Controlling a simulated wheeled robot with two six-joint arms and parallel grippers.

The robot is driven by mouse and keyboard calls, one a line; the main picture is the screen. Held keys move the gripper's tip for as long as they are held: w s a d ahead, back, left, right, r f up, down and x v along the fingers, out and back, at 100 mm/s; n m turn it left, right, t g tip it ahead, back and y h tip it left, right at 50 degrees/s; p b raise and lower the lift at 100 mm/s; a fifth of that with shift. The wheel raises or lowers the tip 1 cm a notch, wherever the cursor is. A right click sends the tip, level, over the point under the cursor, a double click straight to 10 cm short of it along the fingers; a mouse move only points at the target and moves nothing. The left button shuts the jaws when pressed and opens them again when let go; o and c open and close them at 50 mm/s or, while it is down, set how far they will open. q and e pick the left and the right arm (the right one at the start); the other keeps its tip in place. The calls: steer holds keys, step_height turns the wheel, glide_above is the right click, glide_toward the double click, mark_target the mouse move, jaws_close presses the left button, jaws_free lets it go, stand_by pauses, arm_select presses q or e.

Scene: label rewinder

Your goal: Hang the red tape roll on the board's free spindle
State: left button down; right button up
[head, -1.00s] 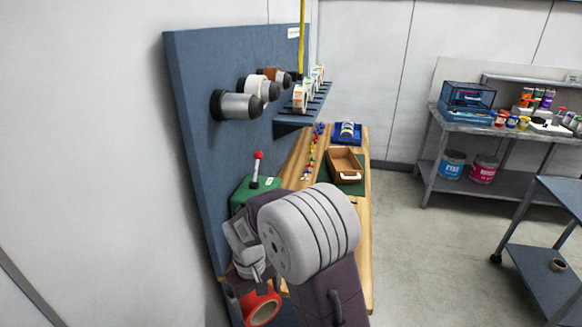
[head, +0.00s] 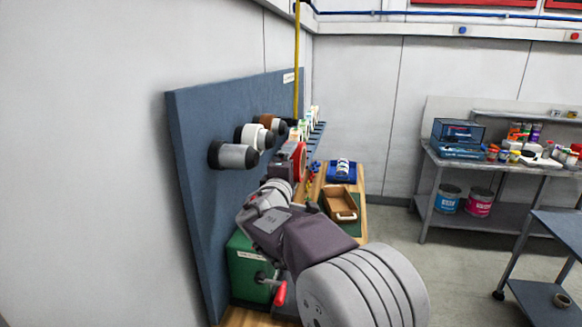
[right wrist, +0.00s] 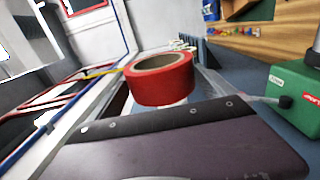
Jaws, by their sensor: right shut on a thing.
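The red tape roll (head: 300,160) is held up by my right gripper (head: 287,166), out in front of the blue board (head: 195,215). In the right wrist view the roll (right wrist: 165,88) shows its open core and its red side beyond the dark gripper body; the fingertips are mostly hidden. The board carries a row of black-tipped spindles. A grey cylinder (head: 233,155) is nearest, then a white roll (head: 248,137), then a brown one (head: 266,121). I cannot tell whether the grey one is a bare spindle. The red roll is apart from them, lower and to the right. My left gripper is out of view.
A green box with a red-handled crank (head: 280,292) stands below the board. A brown tray (head: 339,204) and a blue holder (head: 341,171) sit on the wooden bench. A shelf of small rolls (head: 311,124) lies behind the red roll.

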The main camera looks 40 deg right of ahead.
mark_target(228, 161)
steer(key=shift+w+a+r, duration=0.1)
steer(key=shift+w+a, duration=0.05)
steer(key=shift+a, duration=0.05)
steer(key=shift+w+a+r+p, duration=0.1)
steer(key=shift+w+a+p, duration=0.45)
steer(key=shift+p, duration=0.35)
steer(key=w+a+p, duration=0.3)
steer(key=p, duration=0.1)
steer(key=w+a+p, duration=0.2)
steer(key=w+p, duration=0.1)
steer(key=p, duration=0.1)
steer(key=shift+w+a+p, duration=0.4)
steer(key=shift+w+a+f+b, duration=0.2)
steer(key=shift+w+b, duration=0.05)
steer(key=shift+b, duration=0.05)
steer(key=shift+w+a, duration=0.65)
steer(key=shift+w, duration=0.25)
steer(key=shift+w+a+b, duration=0.4)
steer(key=shift+w+a, duration=0.95)
steer(key=shift+w, duration=0.2)
